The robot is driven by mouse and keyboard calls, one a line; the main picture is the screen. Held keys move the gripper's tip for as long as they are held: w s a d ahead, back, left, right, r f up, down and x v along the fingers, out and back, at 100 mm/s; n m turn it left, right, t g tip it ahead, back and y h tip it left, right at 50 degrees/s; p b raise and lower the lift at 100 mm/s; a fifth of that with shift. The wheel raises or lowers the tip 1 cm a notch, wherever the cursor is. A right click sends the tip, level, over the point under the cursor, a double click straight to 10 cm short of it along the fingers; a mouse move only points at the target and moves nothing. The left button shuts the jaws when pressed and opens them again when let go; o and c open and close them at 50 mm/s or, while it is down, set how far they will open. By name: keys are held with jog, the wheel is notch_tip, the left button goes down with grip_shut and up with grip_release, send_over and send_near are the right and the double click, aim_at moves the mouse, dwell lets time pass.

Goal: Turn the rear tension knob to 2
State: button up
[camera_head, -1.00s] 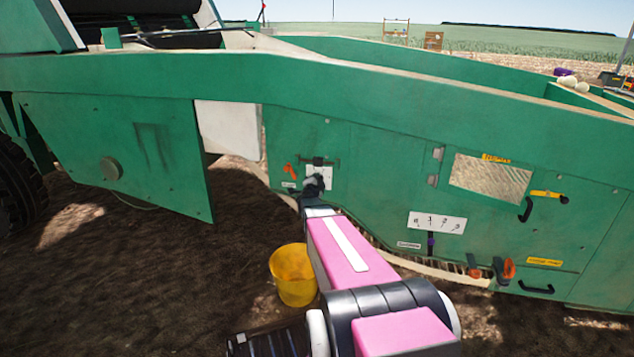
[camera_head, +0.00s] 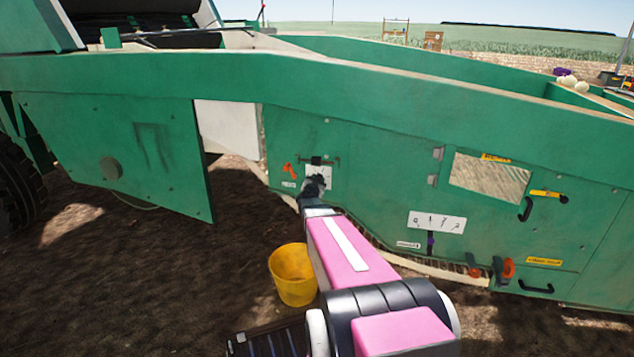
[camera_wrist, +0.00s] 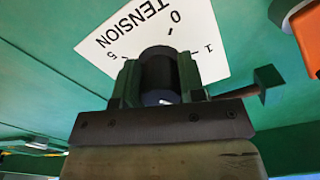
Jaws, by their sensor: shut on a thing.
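The black tension knob (camera_wrist: 158,72) stands on a white dial plate (camera_wrist: 105,50) marked TENSION. The 0, 1 and 5 marks show on the plate; the 2 is not visible. My gripper (camera_wrist: 160,80) is shut on the knob, with one finger on each side of it. Which mark the knob points to cannot be told. In the head view my gripper (camera_head: 314,186) covers the knob and part of the dial plate (camera_head: 326,173) on the green panel.
An orange lever (camera_head: 288,170) sits just left of the dial. A second white dial plate (camera_head: 437,222) and orange-red knobs (camera_head: 507,268) lie further right. A dark bracket (camera_wrist: 268,80) is close right of my fingers.

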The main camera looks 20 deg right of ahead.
jog(key=shift+s+f+n, duration=0.1)
jog(key=shift+n, duration=0.2)
dwell(0.4)
jog(key=o, duration=0.9)
jog(key=shift+o, duration=0.2)
jog(key=v, duration=1)
jog(key=shift+s+a, duration=0.3)
